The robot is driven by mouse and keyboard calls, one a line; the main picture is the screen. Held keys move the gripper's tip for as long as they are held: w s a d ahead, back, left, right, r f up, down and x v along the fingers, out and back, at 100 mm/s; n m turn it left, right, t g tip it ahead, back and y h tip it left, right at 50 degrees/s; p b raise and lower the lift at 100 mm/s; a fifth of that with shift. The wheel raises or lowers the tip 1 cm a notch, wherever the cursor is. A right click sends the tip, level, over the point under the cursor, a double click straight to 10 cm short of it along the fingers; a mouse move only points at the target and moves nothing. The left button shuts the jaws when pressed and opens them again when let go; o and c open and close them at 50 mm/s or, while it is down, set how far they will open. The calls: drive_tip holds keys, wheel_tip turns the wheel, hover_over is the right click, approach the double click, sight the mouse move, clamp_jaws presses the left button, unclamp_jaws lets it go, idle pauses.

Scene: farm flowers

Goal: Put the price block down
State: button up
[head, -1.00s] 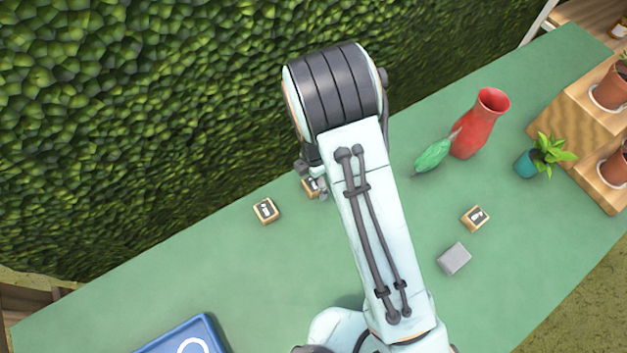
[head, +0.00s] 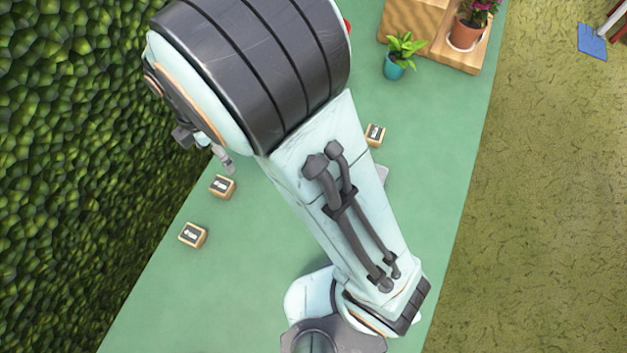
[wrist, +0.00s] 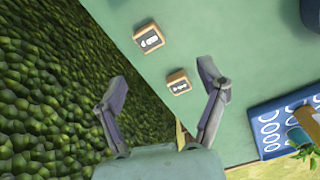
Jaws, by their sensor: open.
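Small wooden price blocks with dark, white-marked faces stand on the green table (head: 165,300). One block (head: 222,186) is near the hedge-side edge, close below my gripper (head: 205,150) in the head picture. A second block (head: 193,235) is nearer the front, and a third (head: 375,134) shows to the right of my arm. In the wrist view, two blocks show, one at the upper left (wrist: 148,38) and one (wrist: 178,82) in line with the gap between the fingers. My gripper (wrist: 162,78) is open, with nothing between its fingers, apart from the blocks. Its far finger is hidden in the head view.
A green hedge (head: 80,150) lies along the table's left side. A teal pot with a plant (head: 396,66) and a wooden stand (head: 410,20) are at the back. A blue tray with white rings (wrist: 268,132) shows in the wrist view. My arm covers the table's middle.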

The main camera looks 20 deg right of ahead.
drive_tip(key=s+d+r+m, duration=0.4)
drive_tip(key=s+d+m, duration=0.3)
drive_tip(key=s+m, duration=0.2)
drive_tip(key=s+d+r+m, duration=0.5)
drive_tip(key=s+m, duration=0.3)
drive_tip(key=m, duration=0.5)
drive_tip(key=shift+s+d+m, duration=0.3)
drive_tip(key=shift+s+d, duration=0.05)
drive_tip(key=shift+d, duration=0.5)
drive_tip(key=shift+r, duration=0.1)
